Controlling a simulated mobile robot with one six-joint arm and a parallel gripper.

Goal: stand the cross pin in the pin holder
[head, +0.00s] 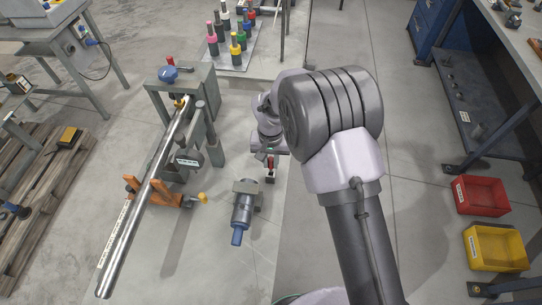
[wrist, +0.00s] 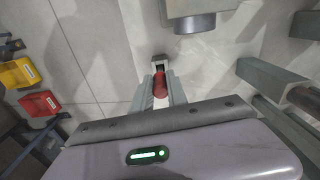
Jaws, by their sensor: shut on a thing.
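My gripper (head: 270,172) points down over the pale floor plate, to the right of the long steel auger tube. In the wrist view my gripper (wrist: 160,84) has its two grey fingers closed around a red piece (wrist: 160,86), which I take to be the cross pin's grip. The red piece also shows small in the head view (head: 270,161).
A grey block with a blue-ended cylinder (head: 243,207) stands just left of my gripper. The steel tube (head: 140,215) rests on an orange support (head: 170,195) farther left. Colored bottles (head: 235,45) stand at the back. Red (head: 483,195) and yellow (head: 496,247) bins are right.

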